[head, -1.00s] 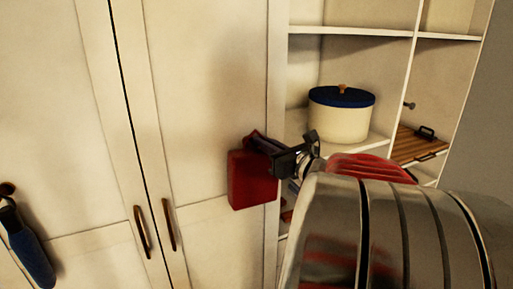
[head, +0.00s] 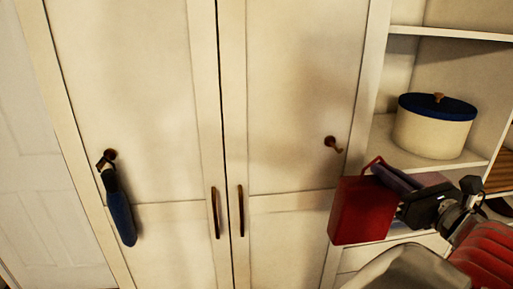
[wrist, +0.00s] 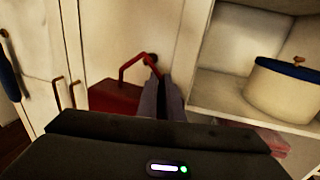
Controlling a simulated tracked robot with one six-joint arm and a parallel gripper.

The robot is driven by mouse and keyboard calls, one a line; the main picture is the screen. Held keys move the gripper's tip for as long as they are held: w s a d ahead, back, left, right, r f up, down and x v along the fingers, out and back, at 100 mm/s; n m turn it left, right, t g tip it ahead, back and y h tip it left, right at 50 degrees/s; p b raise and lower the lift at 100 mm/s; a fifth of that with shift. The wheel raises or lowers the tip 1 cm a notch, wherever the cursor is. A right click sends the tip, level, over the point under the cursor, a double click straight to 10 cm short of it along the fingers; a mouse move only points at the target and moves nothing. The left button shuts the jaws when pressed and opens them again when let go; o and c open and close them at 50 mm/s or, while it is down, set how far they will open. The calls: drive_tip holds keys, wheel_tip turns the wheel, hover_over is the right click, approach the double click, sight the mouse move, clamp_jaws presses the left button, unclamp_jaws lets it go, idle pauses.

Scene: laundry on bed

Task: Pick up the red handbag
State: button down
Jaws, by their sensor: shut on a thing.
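The red handbag (head: 360,212) hangs from my gripper at the right of the head view, in front of the wardrobe's right edge. Its handle loop stands up above the bag. My gripper (head: 395,182) is shut on the handbag near its top, and the fingers hide part of the handle. In the wrist view the handbag (wrist: 115,97) is left of the fingers of my gripper (wrist: 165,85), with its red handle arching beside the fingertips.
A bare hook (head: 332,144) is on the right wardrobe door (head: 290,90). A blue item (head: 120,210) hangs from a hook on the left door. A cream pot with a blue lid (head: 434,127) stands on the open shelf at right, near my arm.

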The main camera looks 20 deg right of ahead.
drive_tip(key=shift+s+a, duration=0.15)
drive_tip(key=shift+s, duration=1.45)
